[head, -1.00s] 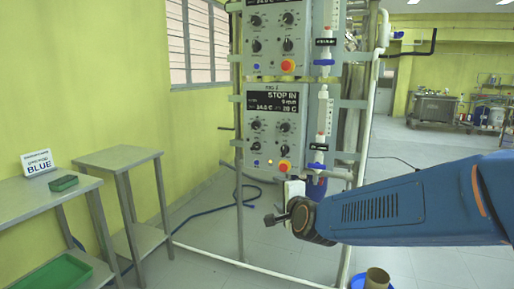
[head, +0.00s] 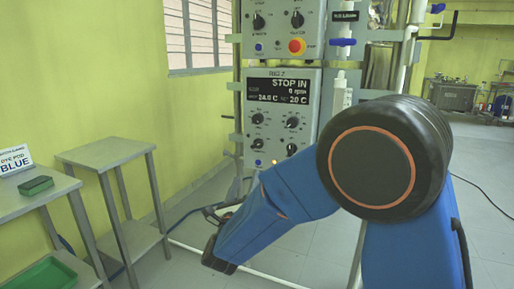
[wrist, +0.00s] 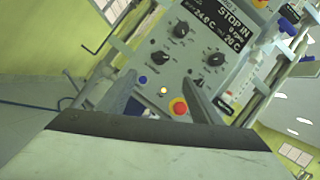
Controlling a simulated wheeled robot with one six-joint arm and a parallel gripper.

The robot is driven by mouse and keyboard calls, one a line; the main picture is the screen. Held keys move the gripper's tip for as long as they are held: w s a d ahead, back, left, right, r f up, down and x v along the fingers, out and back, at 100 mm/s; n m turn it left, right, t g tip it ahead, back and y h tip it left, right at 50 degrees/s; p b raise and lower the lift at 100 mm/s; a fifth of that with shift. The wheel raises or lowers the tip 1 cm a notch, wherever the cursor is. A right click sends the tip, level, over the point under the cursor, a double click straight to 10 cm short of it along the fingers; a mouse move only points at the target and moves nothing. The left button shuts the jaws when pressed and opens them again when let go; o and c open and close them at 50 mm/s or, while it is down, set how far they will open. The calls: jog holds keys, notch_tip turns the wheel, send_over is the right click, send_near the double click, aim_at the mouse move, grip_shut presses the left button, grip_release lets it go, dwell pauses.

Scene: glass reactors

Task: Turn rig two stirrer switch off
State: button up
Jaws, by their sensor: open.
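The rig two panel (head: 283,100) stands ahead, its display (head: 283,90) reading "STOP IN", a small rpm figure and about 20 C. It has several dark knobs, including an upper left knob (head: 258,118) and a lower right knob (head: 291,149); their labels are too small to tell which is the stirrer switch. A small yellow lamp (wrist: 163,90) is lit beside a blue button (wrist: 143,79) and a red button (wrist: 179,106). My gripper (wrist: 166,97) is open and empty, facing the panel's lower part, apparently short of it. My arm hides the panel's lower right in the head view.
A second panel (head: 280,25) with a red stop button sits above. A glass column and pipes stand right of the panels. Left are a steel table (head: 100,150) and another with a "BLUE" sign (head: 15,162) and green tray (head: 48,277).

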aim_at(256, 147)
jog(key=x, duration=1.7)
jog(key=shift+r, duration=0.1)
jog(key=c, duration=1.1)
jog(key=shift+o, duration=0.2)
